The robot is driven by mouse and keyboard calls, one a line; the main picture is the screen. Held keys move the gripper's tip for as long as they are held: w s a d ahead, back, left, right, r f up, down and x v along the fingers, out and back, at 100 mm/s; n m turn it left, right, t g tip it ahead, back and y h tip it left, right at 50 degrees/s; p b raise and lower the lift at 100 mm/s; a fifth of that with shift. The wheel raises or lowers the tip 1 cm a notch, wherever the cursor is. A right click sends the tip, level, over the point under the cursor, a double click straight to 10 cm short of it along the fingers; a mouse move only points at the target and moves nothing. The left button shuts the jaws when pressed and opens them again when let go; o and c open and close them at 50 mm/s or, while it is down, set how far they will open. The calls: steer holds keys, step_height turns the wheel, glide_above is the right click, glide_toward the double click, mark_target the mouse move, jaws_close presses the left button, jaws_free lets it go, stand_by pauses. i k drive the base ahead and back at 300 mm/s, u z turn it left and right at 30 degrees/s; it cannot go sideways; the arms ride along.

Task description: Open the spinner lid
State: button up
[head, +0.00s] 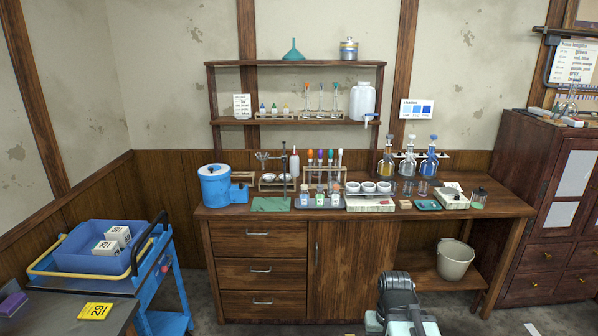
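The spinner appears to be the blue drum-shaped device (214,191) at the left end of the wooden bench, with a blue handle-like part on its right side. Its round lid (213,170) looks shut on top, with a small pale spot at its middle. My arm shows at the bottom of the view, right of centre, well away from the spinner. The end of it with my gripper (402,325) is low in front of the bench and cut off by the picture's lower edge. I cannot make out its fingers or anything held.
A green mat (271,204), test tube racks, white bowls and bottles crowd the bench (480,212) right of the spinner. A shelf (295,122) hangs above. A blue cart (165,290) stands at the left, a dark cabinet at the right, and a bucket (455,261) under the bench.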

mark_target(211, 172)
steer(key=z, duration=0.05)
steer(key=i, duration=1.15)
steer(key=u, duration=2.15)
steer(key=i, duration=1)
